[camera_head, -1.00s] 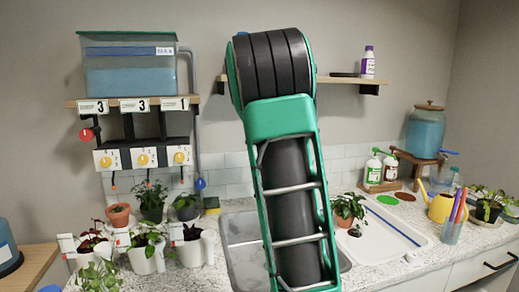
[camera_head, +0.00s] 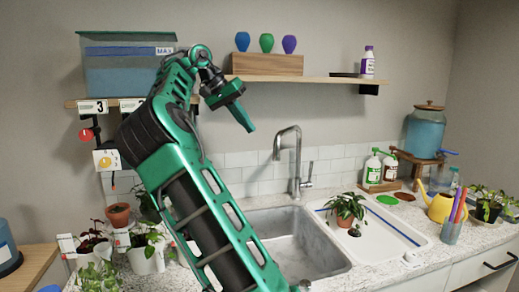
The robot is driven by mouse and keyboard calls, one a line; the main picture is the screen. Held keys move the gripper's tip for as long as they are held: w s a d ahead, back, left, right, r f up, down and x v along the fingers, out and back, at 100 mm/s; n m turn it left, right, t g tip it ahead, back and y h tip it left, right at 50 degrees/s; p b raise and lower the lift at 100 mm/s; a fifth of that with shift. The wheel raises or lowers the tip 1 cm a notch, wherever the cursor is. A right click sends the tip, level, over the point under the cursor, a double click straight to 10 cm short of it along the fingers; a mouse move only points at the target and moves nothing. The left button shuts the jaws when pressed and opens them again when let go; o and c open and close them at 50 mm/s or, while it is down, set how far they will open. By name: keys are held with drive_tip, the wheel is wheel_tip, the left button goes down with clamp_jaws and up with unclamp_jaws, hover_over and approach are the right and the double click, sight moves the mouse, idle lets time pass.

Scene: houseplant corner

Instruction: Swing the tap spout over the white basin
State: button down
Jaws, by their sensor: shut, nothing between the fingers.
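The silver tap (camera_head: 296,165) stands upright behind the sink. Its hooked spout (camera_head: 279,148) bends over to the left and ends above the back of the sink. The visible sink basin (camera_head: 290,245) looks grey and metallic, and my arm hides its left side.
A wall shelf (camera_head: 325,80) with three coloured vases (camera_head: 266,42) on a wooden block is above the tap. Spray bottles (camera_head: 373,167) stand right of the tap. Potted plants (camera_head: 146,250) crowd the left.

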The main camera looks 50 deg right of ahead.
drive_tip(key=x, duration=1)
idle(0.3)
drive_tip(key=shift+s, duration=0.15)
idle(0.3)
